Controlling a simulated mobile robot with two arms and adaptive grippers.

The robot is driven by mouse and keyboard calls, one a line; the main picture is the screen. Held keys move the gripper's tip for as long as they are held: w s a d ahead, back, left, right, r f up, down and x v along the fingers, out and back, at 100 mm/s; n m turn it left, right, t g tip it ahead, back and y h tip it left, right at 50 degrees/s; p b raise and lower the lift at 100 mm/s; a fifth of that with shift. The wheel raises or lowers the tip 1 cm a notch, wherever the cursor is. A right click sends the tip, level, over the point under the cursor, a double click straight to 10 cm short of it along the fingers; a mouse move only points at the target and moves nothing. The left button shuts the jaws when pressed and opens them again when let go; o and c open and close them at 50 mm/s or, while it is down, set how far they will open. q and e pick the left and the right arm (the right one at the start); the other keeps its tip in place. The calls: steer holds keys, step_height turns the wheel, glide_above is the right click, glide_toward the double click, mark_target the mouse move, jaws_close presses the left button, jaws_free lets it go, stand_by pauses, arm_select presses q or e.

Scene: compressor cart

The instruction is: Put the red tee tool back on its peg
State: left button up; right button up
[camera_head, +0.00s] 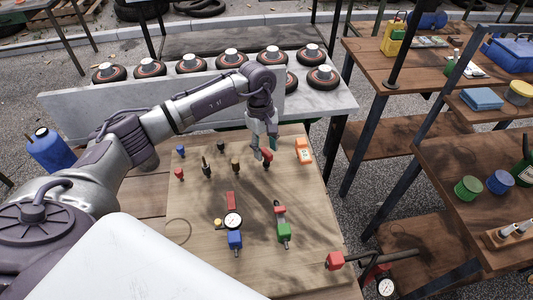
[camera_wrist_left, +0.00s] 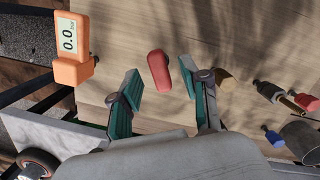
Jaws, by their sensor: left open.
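A red-handled tool (camera_head: 267,157), which looks like the red tee tool, stands on the wooden board (camera_head: 300,230) near its far edge. Its rounded red handle (camera_wrist_left: 158,70) shows from above in the left wrist view. My left gripper (camera_head: 264,151) is open around or just above this handle. In the left wrist view the teal finger pads (camera_wrist_left: 160,75) lie on either side of the handle, with a gap at each side. I cannot tell the exact height between them. No empty peg can be made out. My right gripper is not in view.
An orange meter (camera_head: 303,150) stands close to the right. Several small tools, including a tan-topped one (camera_head: 235,165), stand to the left. A gauge (camera_head: 232,221) and a red-green tool (camera_head: 283,228) lie nearer. A grey bench (camera_head: 335,100) with wheels is behind.

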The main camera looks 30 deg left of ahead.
mark_target(262, 148)
arm_select(q)
step_height(262, 148, up, 9)
steer(key=a, duration=0.1)
steer(key=shift+w, duration=0.25)
steer(key=shift+a+f, duration=0.1)
stand_by(0.5)
